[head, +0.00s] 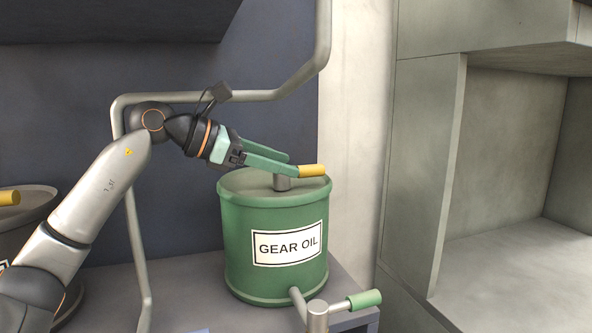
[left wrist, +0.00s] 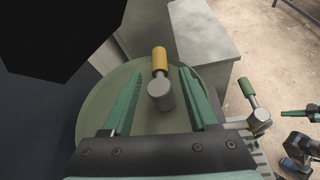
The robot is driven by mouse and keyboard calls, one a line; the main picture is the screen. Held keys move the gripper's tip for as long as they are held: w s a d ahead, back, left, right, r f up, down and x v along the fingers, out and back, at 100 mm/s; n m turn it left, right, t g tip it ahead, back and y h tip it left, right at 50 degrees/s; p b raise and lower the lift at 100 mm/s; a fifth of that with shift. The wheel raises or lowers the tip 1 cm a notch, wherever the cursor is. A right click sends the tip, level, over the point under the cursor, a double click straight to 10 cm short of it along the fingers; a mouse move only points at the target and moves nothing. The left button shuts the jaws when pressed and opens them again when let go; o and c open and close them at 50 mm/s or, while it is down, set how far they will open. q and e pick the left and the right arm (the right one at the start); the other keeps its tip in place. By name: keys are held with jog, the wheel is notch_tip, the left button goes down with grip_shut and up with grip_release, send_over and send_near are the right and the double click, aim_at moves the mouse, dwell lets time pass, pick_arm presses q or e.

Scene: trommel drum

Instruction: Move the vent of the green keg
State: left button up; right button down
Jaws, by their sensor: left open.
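The green keg (head: 275,220) labelled GEAR OIL stands upright on a grey surface. Its vent has a short grey post (head: 282,184) on the lid and a yellow handle (head: 313,170) pointing right. My left gripper (head: 295,164) is open just above the lid. In the left wrist view, the vent's post (left wrist: 161,95) and yellow handle (left wrist: 160,60) lie between the two spread green fingers, with gaps on both sides. A green finger-like part and dark links at that view's right edge look like my right gripper (left wrist: 299,114); its opening is unclear.
A tap with a green handle (head: 364,299) sticks out at the keg's lower front. A grey pipe (head: 300,75) bends behind the arm. A dark drum (head: 35,205) with a yellow handle stands at left. An open grey cabinet (head: 500,170) is at right.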

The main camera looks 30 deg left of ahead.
aim_at(302, 176)
pick_arm(q)
jog(key=shift+x, duration=1.85)
jog(key=shift+a, duration=0.1)
grip_shut()
jog(key=shift+f, duration=0.25)
